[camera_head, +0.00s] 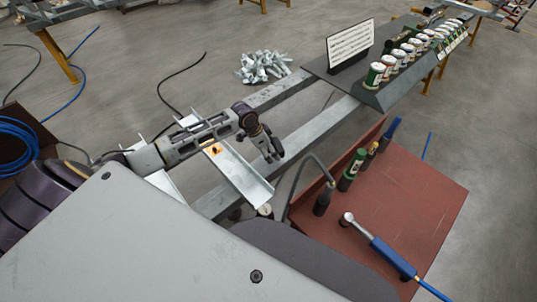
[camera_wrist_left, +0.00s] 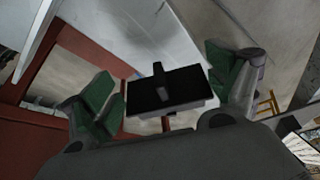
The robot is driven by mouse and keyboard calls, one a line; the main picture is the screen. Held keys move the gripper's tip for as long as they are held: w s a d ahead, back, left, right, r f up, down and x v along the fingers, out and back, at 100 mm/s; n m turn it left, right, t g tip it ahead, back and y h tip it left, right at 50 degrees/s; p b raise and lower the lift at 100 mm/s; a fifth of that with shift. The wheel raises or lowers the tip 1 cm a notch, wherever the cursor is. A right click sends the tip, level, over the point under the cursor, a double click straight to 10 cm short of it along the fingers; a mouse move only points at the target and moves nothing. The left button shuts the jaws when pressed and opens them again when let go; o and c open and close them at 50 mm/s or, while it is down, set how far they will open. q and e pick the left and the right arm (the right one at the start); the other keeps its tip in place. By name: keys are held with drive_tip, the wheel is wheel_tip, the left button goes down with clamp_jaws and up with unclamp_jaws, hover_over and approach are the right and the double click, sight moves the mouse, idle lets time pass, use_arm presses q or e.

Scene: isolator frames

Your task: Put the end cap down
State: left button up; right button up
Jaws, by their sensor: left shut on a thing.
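My left gripper (camera_head: 268,150) is in the head view, above the open grey metal frame and beside a light channel-shaped rail (camera_head: 238,172). In the left wrist view, the end cap (camera_wrist_left: 150,98) is a black rectangular piece with a raised bar on top and a pale lower edge. It sits between the green-padded fingers of my left gripper (camera_wrist_left: 165,92), which is shut on it. The end cap cannot be made out in the head view. My right gripper is not in view.
A red table (camera_head: 410,205) at the right holds a blue-handled tool (camera_head: 385,252) and several upright bottles or tools. A dark shelf (camera_head: 385,95) with a row of jars and a white sign (camera_head: 350,42) stands beyond. Loose metal parts (camera_head: 263,67) lie behind the frame.

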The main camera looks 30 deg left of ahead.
use_arm(q)
drive_tip(key=shift+f, duration=1.85)
drive_tip(key=o, duration=0.8)
drive_tip(key=shift+f, duration=0.1)
drive_tip(key=shift+p+v, duration=0.3)
drive_tip(key=shift+v, duration=5.8)
